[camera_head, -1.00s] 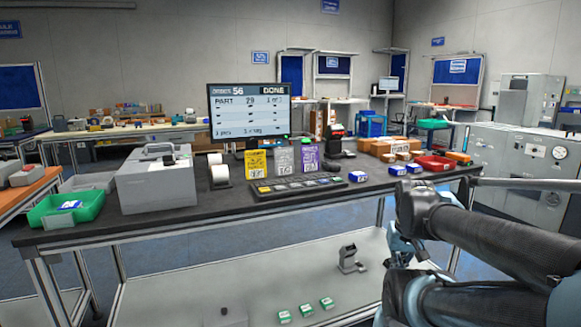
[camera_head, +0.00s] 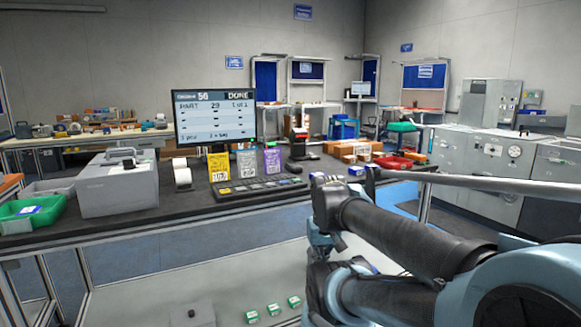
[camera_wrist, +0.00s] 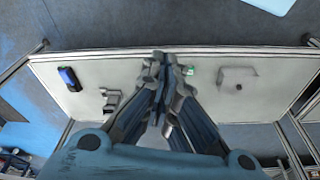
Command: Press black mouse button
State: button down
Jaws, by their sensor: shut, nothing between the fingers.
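My gripper (camera_wrist: 160,62) is shut and empty in the wrist view, its fingertips together above a pale lower shelf (camera_wrist: 130,68). A grey block with a black round knob or button (camera_wrist: 238,87) is on that shelf, right of the fingers and apart from them. It also shows at the bottom left of the head view (camera_head: 192,314). A small dark object (camera_head: 294,168), possibly a mouse, lies right of the keyboard (camera_head: 262,187) on the black worktop (camera_head: 130,226). I cannot tell for sure which is the mouse. The fingertips are not clear in the head view.
The worktop holds a monitor (camera_head: 214,117), three upright cards, a grey box (camera_head: 118,186), a green bin (camera_head: 30,214), a red tray (camera_head: 393,163) and cartons. On the lower shelf are small green boxes (camera_head: 273,309) and a grey stand (camera_wrist: 111,100). My arm hides the worktop's right front.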

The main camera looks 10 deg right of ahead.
jog(key=w+r+n+t, duration=0.2)
jog(key=w+r, duration=0.7)
jog(key=w, duration=0.9)
jog(key=w+a+r+n+t, duration=0.1)
jog(key=w+r, duration=0.8)
jog(key=w, duration=1)
jog(key=w+r+n+t, duration=0.3)
jog(key=w+r, duration=0.6)
jog(key=w, duration=1)
jog(key=n, duration=0.2)
jog(key=shift+w+a+r+n+t, duration=0.15)
jog(key=shift+a+r+n+t, duration=0.15)
jog(key=shift+t, duration=0.1)
jog(key=shift+f, duration=0.2)
jog(key=shift+f, duration=4.3)
jog(key=shift+f, duration=0.1)
jog(key=shift+s+f, duration=0.2)
jog(key=shift+f, duration=0.05)
